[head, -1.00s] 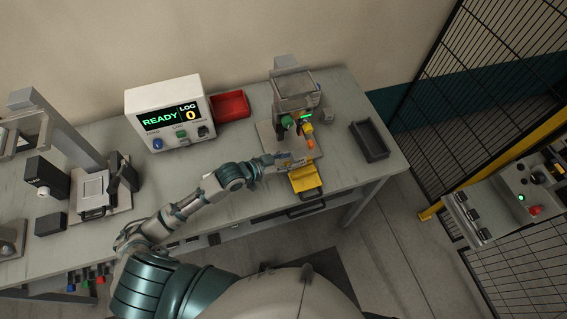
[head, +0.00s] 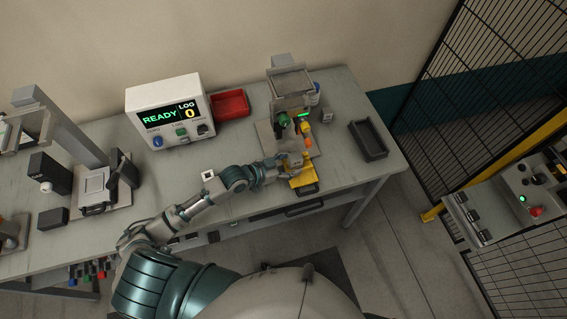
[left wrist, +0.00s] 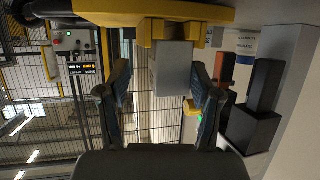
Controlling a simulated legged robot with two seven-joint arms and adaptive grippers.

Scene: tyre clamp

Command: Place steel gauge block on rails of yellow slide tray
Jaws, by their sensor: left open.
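The yellow slide tray (head: 305,188) sticks out at the front of the fixture on the bench. It also shows along the top of the left wrist view (left wrist: 110,12). The steel gauge block (left wrist: 172,70) is a plain grey block against the tray's yellow parts in the left wrist view. My left gripper (head: 288,164) is at the tray's back left in the head view and covers part of it. In the left wrist view its open fingers (left wrist: 163,92) stand on either side of the block, with a gap at least on the left. My right gripper is not in view.
The fixture (head: 292,100) with green and orange parts stands behind the tray. A dark open bin (head: 369,140) lies to its right, a red bin (head: 230,103) to its left. A display box (head: 170,115) reads READY, LOG 0.

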